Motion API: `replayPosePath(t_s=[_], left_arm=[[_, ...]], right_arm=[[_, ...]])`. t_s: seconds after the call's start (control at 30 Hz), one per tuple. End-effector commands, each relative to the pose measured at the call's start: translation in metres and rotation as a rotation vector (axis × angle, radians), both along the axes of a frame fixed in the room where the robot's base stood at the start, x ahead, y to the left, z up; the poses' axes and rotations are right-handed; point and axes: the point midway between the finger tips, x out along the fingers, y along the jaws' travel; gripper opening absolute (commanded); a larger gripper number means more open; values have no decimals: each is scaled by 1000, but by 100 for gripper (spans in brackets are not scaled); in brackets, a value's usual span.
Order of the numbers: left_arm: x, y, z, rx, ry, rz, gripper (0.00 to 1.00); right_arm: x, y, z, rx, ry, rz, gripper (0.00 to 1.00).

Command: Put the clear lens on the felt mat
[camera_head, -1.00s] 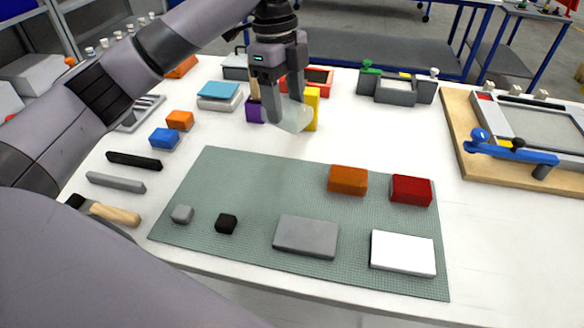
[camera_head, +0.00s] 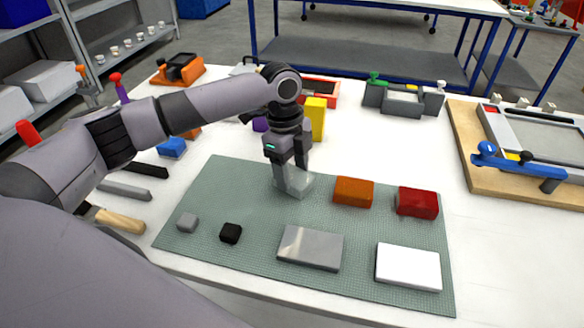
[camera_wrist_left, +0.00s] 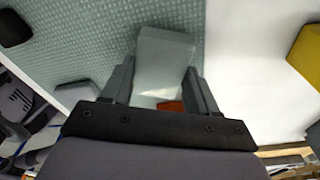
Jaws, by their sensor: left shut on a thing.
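My left gripper (camera_head: 288,178) points down over the back part of the green felt mat (camera_head: 230,200). It is shut on the clear lens (camera_head: 299,186), a pale see-through block. In the left wrist view the lens (camera_wrist_left: 163,60) sits between the two fingers, with the mat (camera_wrist_left: 95,40) under its left part and white table to its right. The lens is at or just above the mat; I cannot tell whether it touches. My right gripper is not in view.
A yellow block (camera_head: 316,118) stands behind the gripper. The mat's left middle is clear.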

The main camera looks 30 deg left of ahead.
Motion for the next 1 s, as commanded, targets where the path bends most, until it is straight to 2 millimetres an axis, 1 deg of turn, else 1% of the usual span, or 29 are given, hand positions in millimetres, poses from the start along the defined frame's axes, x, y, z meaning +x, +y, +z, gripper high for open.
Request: replayPosePath(t_s=[0.2,0.23,0.27,0.3,0.67,0.77,0.87,1.0], left_arm=[[0,0,-1,0,0,0,18],[0,0,-2,0,1,0,62],[0,0,-2,0,1,0,72],[0,0,-2,0,1,0,84],[0,0,1,0,-1,-1,84],[1,1,12,0,-2,-1,84],[2,3,31,-1,-5,0,84],[2,7,63,-2,-4,0,84]], right_arm=[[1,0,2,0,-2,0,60],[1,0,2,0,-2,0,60],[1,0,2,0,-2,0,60],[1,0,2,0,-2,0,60],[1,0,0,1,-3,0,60],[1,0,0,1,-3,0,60],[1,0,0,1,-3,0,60],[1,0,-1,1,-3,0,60]])
